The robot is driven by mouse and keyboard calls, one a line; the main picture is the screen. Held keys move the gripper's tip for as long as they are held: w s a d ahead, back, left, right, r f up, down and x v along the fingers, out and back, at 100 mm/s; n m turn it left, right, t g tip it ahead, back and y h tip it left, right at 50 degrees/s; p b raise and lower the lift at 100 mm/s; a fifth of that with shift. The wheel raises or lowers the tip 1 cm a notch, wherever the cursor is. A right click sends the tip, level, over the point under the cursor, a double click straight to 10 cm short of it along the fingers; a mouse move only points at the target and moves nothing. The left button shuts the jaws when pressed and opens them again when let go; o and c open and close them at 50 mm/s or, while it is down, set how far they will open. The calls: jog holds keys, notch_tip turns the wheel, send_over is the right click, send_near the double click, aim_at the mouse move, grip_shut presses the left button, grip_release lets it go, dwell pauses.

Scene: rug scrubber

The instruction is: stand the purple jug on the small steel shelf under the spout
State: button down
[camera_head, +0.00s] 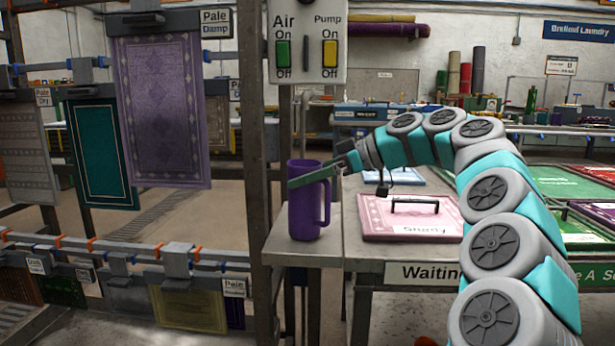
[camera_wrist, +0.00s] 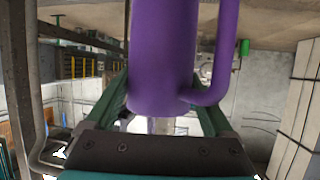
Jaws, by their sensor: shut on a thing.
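The purple jug (camera_head: 305,200) is upright at the small steel shelf (camera_head: 290,250), left of the waiting table. Its base appears at the shelf's top; I cannot tell whether it touches or is slightly above. Its handle faces right. My gripper (camera_head: 308,178) reaches in from the right, its green fingers around the jug's upper body, shut on it. In the wrist view the jug (camera_wrist: 162,55) fills the middle between the fingers, with its handle at the right.
A panel with Air (camera_head: 283,53) and Pump (camera_head: 330,53) switches hangs above the shelf. A steel post (camera_head: 255,150) stands just left of the jug. A pink rug sample (camera_head: 410,222) with a black handle lies on the table to the right. Rugs hang at the left.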

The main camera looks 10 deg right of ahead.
jog(key=shift+f, duration=0.2)
grip_release()
jog(key=p+v, duration=0.2)
jog(key=v, duration=1)
dwell(0.4)
jog(key=shift+r, duration=0.1)
